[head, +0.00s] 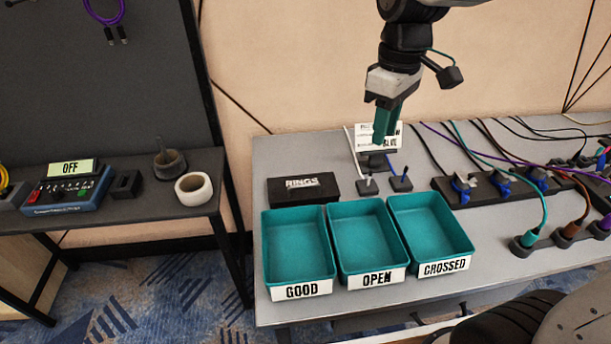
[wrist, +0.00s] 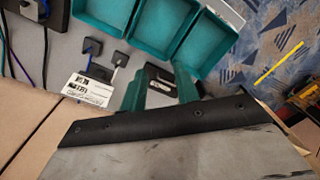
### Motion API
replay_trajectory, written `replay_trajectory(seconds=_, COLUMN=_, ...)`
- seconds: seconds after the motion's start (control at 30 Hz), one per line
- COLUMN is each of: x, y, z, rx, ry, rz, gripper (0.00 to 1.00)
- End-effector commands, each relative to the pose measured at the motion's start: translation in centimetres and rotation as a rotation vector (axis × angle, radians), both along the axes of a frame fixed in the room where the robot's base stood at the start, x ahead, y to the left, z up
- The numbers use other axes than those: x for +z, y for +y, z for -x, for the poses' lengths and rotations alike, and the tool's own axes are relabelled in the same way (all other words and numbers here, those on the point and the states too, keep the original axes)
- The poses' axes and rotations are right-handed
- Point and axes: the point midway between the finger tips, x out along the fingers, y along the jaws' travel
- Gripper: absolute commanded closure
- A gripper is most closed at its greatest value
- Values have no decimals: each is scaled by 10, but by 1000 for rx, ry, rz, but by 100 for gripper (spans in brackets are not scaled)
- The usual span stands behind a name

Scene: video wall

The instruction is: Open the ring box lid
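The ring box (head: 303,187) is a long, low black box with a white "RINGS" label. It lies on the grey table behind the left teal tray, and its lid looks shut. My gripper (head: 384,124) points down above the back of the table, right of the box and apart from it. Its two teal fingers show in the wrist view (wrist: 161,90) with a gap between them, so it is open and holds nothing I can see. A dark shape behind that gap may be part of the box, but I cannot tell surely.
Teal trays labelled GOOD (head: 297,245), OPEN (head: 365,238) and CROSSED (head: 431,222) stand in front. A printed card (head: 393,128) and small plugs (head: 400,184) are behind them. Cables and power strips (head: 500,185) crowd the right.

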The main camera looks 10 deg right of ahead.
Motion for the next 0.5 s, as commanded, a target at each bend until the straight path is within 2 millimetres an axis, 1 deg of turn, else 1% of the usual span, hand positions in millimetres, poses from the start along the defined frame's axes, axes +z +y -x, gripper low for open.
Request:
replay_trajectory(seconds=0.03, x=-13, y=11, z=-22, rx=80, ry=22, rz=-2, gripper=69)
replay_trajectory(seconds=0.1, x=-29, y=26, z=-49, rx=197, ry=44, rz=-8, gripper=69)
replay_trajectory(seconds=0.17, x=-46, y=40, z=-72, rx=296, ry=60, rz=-15, gripper=69)
replay_trajectory(seconds=0.2, x=-58, y=49, z=-86, rx=362, ry=72, rz=-21, gripper=69)
replay_trajectory(seconds=0.27, x=-77, y=63, z=-105, rx=454, ry=88, rz=-29, gripper=69)
replay_trajectory(seconds=0.3, x=-91, y=72, z=-116, rx=514, ry=98, rz=-34, gripper=69)
replay_trajectory(seconds=0.4, x=-123, y=91, z=-139, rx=645, ry=119, rz=-48, gripper=69)
replay_trajectory(seconds=0.5, x=-149, y=105, z=-154, rx=742, ry=136, rz=-59, gripper=69)
